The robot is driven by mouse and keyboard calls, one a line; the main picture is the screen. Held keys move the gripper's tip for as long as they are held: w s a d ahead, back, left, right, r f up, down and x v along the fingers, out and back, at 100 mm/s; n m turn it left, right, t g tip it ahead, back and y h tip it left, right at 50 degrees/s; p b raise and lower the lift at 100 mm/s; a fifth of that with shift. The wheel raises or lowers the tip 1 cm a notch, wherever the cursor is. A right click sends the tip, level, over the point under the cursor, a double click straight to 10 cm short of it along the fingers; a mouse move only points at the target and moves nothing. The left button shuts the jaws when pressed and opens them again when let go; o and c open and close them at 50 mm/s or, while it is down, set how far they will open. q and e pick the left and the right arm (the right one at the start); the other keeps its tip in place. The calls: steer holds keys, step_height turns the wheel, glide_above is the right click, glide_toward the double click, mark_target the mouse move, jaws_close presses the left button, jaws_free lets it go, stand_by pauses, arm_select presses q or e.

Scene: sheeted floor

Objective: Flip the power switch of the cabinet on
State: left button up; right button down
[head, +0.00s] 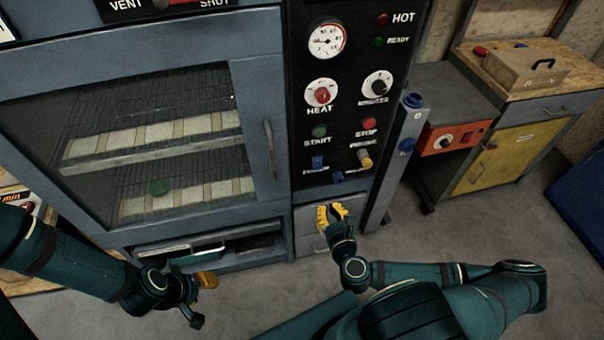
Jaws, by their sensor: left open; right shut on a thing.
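The cabinet (262,70) is a large blue-grey oven with a glass door and a black control panel (350,95). A small blue switch (317,163) sits low on the panel's left, below the green START button; its label is too blurred to read surely, and its on or off position cannot be told. My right gripper (331,213) has yellow fingertips and is below the panel, in front of the grey lower front. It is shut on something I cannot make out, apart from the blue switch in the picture. My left gripper (203,299) is open, low in front of the cabinet.
A second blue part (337,177) and a yellow-tipped lever (364,160) are near the switch. HEAT (321,92) and minutes (376,85) knobs are above. A bench with a yellow door (497,160) stands right. Grey floor (450,235) is open between.

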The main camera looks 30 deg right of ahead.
mark_target(318, 163)
steer(key=shift+d, duration=0.1)
stand_by(0.4)
steer(key=x, duration=1.4)
steer(key=shift+d+r, duration=0.1)
steer(key=shift+r, duration=0.1)
steer(key=shift+w+f+t+b, duration=0.2)
steer(key=shift+f+t+b, duration=0.2)
steer(key=shift+b, duration=0.8)
steer(key=shift+w+r, duration=0.1)
steer(key=shift+r, duration=0.2)
